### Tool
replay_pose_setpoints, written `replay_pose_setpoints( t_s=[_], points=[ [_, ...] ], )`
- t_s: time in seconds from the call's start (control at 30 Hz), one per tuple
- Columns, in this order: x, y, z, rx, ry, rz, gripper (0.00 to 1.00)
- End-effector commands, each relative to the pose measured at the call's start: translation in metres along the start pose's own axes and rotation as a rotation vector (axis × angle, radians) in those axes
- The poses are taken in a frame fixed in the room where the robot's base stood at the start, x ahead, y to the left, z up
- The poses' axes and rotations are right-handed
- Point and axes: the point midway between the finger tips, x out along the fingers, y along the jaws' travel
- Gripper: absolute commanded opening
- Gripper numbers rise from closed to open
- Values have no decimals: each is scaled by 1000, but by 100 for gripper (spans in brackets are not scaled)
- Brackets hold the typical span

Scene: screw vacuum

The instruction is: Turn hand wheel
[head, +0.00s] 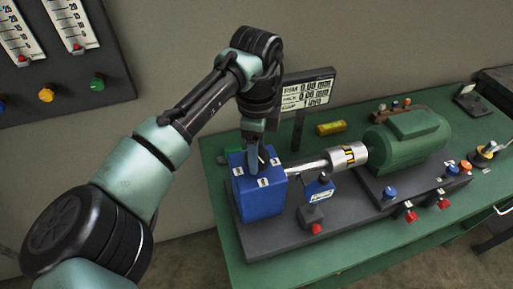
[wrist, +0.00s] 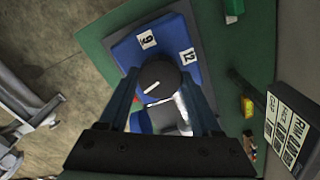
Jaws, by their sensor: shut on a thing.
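The hand wheel is a round black knob with a white pointer line, seen in the wrist view (wrist: 159,80). It sits on top of a blue box (head: 260,198), which also shows in the wrist view (wrist: 128,50). White number plates lie around the knob; 9 and 12 are readable in the wrist view. My gripper (head: 262,158) points down at the box top, its fingers on either side of the knob in the wrist view (wrist: 159,84), shut on it. In the head view the gripper mostly hides the knob.
A shaft with a silver coupling (head: 348,158) joins the box to a green motor (head: 408,140). A display panel (head: 308,92) stands behind the box. Small buttons and blocks, such as a red button (head: 316,228), stand in front. The green table (head: 350,262) has a bare front strip.

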Motion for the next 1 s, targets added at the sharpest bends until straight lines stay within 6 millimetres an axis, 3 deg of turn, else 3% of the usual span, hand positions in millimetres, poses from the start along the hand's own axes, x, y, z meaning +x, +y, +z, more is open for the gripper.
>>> replay_pose_setpoints(
  t_s=[1.0],
  points=[
    [-4,2,-2,-887,1,6,10]
  ],
)
